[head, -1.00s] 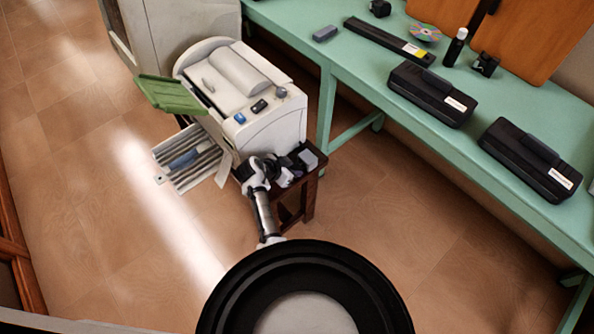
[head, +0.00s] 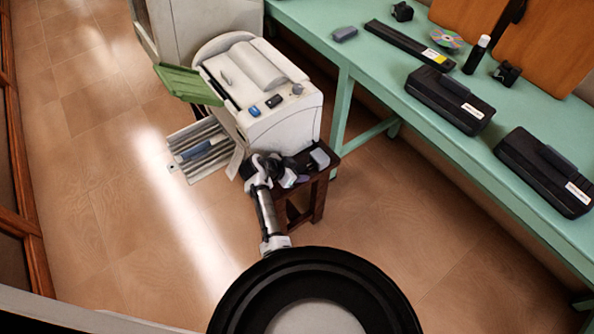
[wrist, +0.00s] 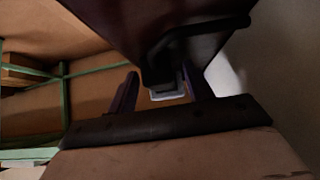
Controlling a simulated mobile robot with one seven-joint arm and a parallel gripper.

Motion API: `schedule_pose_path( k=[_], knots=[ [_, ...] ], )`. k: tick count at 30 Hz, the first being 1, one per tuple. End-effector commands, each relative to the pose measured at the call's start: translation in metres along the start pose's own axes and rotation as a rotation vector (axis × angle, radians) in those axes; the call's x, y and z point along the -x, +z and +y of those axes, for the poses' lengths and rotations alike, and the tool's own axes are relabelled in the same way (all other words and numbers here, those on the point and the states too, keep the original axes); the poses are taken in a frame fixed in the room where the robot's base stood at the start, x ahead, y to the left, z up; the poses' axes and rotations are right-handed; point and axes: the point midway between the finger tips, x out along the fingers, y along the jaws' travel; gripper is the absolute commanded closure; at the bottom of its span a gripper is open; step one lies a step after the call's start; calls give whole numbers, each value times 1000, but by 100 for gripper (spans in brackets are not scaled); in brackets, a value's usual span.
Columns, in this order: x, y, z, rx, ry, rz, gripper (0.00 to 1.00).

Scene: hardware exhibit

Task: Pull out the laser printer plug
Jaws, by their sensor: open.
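The white laser printer (head: 285,122) stands on a small dark wooden stool (head: 318,188). My arm reaches to the stool's front, with my gripper (head: 296,170) beside the printer's lower front corner. In the wrist view my gripper (wrist: 164,80) is open, with one dark finger on each side. A small pale-ended block (wrist: 167,91), which looks like the plug, shows between the fingers, with a gap on each side. A thick black cable-like loop (wrist: 190,28) runs above it. The picture is dark there, and I cannot tell how the block is seated.
A green table (head: 345,90) on the right bears black cartridges (head: 450,100), a disc (head: 446,38) and a bottle (head: 476,54). The printer's green flap (head: 188,84) and paper tray (head: 200,150) stick out left. Floor is clear at front left.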

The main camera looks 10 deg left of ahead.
Motion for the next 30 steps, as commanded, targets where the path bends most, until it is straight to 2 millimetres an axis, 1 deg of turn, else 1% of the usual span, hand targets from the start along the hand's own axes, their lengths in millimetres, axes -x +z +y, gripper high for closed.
schedule_pose_path(
  k=[5, 8, 11, 18, 21, 25, 30],
  knots=[
    [3, -1, 0, -1, -1, 1, 49],
    [12, 0, -1, -1, -4, 2, 49],
    [30, 0, -1, -1, -5, 2, 49],
    [86, 2, -1, 0, -6, 0, 49],
    [106, 2, -1, 0, -5, 1, 49],
    [125, 1, -1, 0, -3, 1, 49],
    [137, 1, -1, 1, -2, 0, 49]
  ],
)
